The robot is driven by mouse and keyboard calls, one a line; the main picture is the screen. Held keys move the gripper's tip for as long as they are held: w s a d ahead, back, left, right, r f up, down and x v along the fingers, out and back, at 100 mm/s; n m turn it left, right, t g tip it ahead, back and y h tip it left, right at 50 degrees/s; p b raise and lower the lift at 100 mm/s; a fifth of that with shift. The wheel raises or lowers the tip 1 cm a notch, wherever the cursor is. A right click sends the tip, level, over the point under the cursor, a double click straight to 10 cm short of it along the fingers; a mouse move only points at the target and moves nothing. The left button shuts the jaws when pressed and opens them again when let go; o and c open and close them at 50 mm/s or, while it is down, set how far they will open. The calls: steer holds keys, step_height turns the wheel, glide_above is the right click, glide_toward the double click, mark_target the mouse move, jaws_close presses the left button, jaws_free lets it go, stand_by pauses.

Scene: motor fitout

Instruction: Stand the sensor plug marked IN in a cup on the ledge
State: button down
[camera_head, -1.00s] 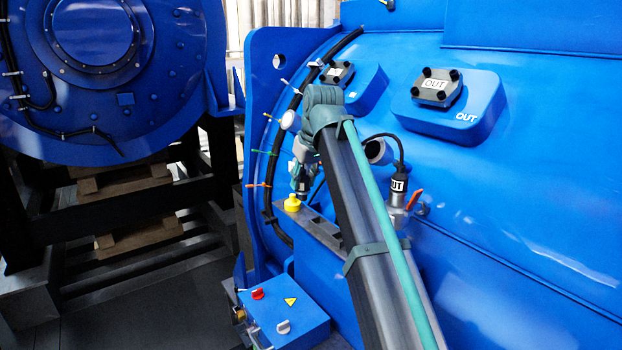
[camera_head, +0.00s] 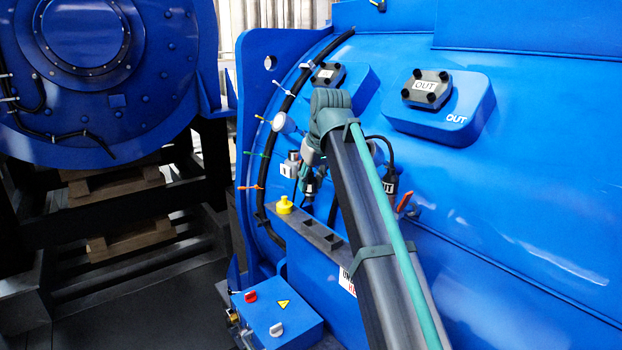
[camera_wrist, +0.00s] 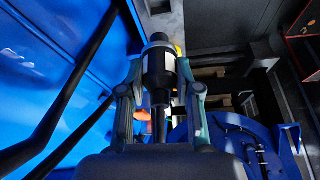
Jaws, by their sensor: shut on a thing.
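My gripper (camera_wrist: 160,88) is shut on the dark sensor plug (camera_wrist: 159,66), which has a pale label band; its lettering is not readable. The plug also shows in the head view (camera_head: 309,186), partly behind my arm. It hangs above the ledge (camera_head: 300,226), right of the yellow cap (camera_head: 284,204), and looks apart from the ledge. The ledge has dark square cups (camera_head: 322,239) in its top, some hidden by my arm. In the wrist view, part of the grey ledge (camera_wrist: 165,22) lies beyond the plug.
A metal fitting (camera_head: 293,158) with a white tag stands left of my gripper. A blue control box (camera_head: 275,318) is below the ledge. Black cable runs along the flange.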

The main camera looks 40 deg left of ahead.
mark_target(313, 193)
steer(key=shift+f+b, duration=0.5)
steer(key=shift+f, duration=2.2)
steer(key=shift+r+p, duration=0.1)
steer(key=shift+p, duration=0.55)
steer(key=shift+f, duration=1.6)
steer(key=c, duration=0.7)
jaws_free()
steer(key=v, duration=1.2)
steer(key=shift+a+f+b, duration=0.1)
steer(key=shift+b, duration=0.2)
